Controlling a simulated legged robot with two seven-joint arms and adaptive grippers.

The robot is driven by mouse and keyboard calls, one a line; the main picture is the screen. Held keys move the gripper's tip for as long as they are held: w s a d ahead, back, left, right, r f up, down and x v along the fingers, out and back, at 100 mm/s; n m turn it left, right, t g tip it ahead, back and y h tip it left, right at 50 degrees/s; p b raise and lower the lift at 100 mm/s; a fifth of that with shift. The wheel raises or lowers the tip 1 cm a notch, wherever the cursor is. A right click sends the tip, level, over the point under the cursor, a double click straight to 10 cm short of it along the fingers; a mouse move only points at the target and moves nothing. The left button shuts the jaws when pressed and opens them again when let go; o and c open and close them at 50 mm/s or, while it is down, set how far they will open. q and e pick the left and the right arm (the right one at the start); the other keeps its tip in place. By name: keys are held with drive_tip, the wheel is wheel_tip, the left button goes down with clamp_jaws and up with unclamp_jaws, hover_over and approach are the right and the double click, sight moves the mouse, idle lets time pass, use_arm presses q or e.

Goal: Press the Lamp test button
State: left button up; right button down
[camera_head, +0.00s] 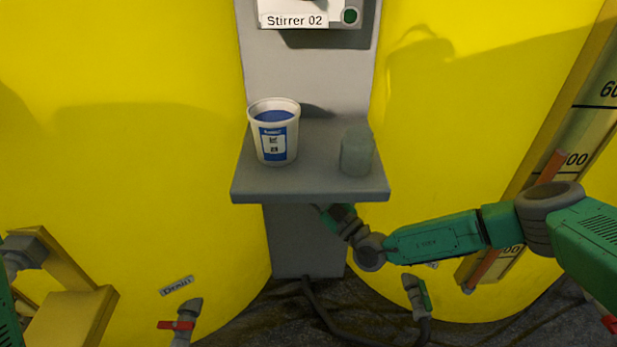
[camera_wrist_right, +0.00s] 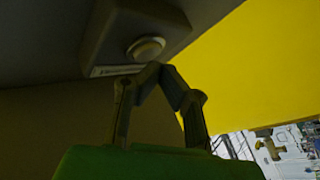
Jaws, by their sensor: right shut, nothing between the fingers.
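In the right wrist view a round pale button (camera_wrist_right: 146,48) sits on a grey box under a dark overhanging surface. A small label plate (camera_wrist_right: 117,71) lies beside it; its text is too blurred to read. My right gripper (camera_wrist_right: 155,70) is shut and empty, its fingertips close below the button in the picture; I cannot tell if they touch it. In the head view my right gripper (camera_head: 322,210) reaches under the front edge of the grey shelf (camera_head: 310,190), which partly hides it and hides the button. My left gripper does not show.
A white and blue cup (camera_head: 275,132) and a grey-green translucent jar (camera_head: 356,152) stand on the shelf. A panel labelled Stirrer 02 (camera_head: 295,20) is above. Yellow tanks (camera_head: 130,130) flank the column. Valves with red and green handles stand low in front.

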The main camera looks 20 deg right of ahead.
drive_tip(key=shift+s+a, duration=0.1)
drive_tip(key=shift+s, duration=0.2)
drive_tip(key=s+p, duration=0.1)
drive_tip(key=s, duration=0.1)
drive_tip(key=s+a+p, duration=0.1)
drive_tip(key=s, duration=0.1)
drive_tip(key=shift+s+a, duration=0.2)
drive_tip(key=shift+s, duration=0.2)
idle(0.7)
